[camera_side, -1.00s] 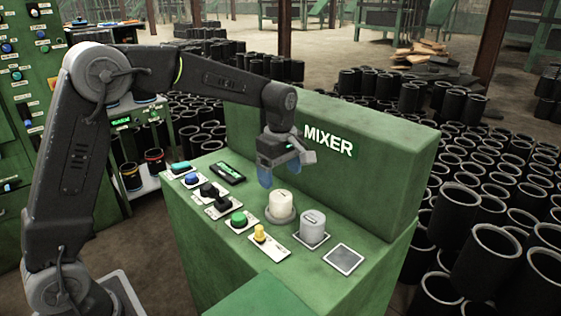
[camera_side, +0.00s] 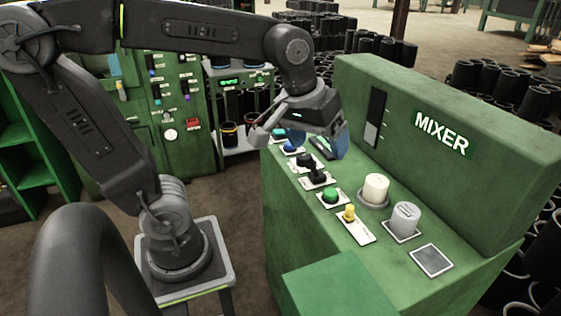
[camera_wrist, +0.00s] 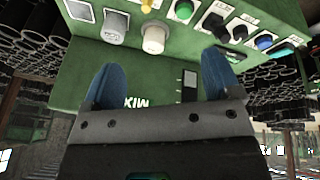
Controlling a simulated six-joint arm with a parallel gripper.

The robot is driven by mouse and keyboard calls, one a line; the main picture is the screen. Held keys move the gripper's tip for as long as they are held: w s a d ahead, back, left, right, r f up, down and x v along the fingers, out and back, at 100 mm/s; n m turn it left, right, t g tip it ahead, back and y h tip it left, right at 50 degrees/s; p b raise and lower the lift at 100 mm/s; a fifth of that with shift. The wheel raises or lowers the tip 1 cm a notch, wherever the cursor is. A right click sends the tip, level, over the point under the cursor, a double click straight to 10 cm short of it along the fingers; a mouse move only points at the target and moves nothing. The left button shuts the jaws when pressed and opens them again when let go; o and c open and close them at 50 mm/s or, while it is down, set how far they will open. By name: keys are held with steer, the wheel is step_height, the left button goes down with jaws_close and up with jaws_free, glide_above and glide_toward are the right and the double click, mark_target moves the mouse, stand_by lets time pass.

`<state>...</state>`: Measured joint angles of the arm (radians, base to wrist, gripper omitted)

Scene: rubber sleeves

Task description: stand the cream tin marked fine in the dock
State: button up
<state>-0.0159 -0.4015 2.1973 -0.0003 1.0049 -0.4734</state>
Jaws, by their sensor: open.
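The cream tin (camera_side: 376,188) stands upright on a round grey base on the green mixer's sloping panel; it also shows in the wrist view (camera_wrist: 155,38). Its marking is not readable. A grey tin (camera_side: 405,217) stands right of it on a pale-edged square plate, and shows in the wrist view (camera_wrist: 115,25). An empty square plate (camera_side: 431,260) with a pale edge lies further right. Which of these is the dock I cannot tell. My gripper (camera_side: 336,140), with blue fingers, is open and empty, above and left of the cream tin. The fingers (camera_wrist: 163,76) are wide apart in the wrist view.
A yellow knob (camera_side: 349,213), a green button (camera_side: 331,196) and black switches (camera_side: 318,178) line the panel's front, below my gripper. The mixer's raised back (camera_side: 450,130) stands behind the tins. Many black sleeves (camera_side: 490,80) stand beyond it.

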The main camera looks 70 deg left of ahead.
steer(key=s+f+m+t, duration=0.1)
steer(key=s+f+m, duration=0.1)
steer(key=s+m, duration=0.3)
steer(key=shift+s+d+f+m+t, duration=0.3)
steer(key=shift+s+f, duration=0.1)
steer(key=shift+s, duration=0.8)
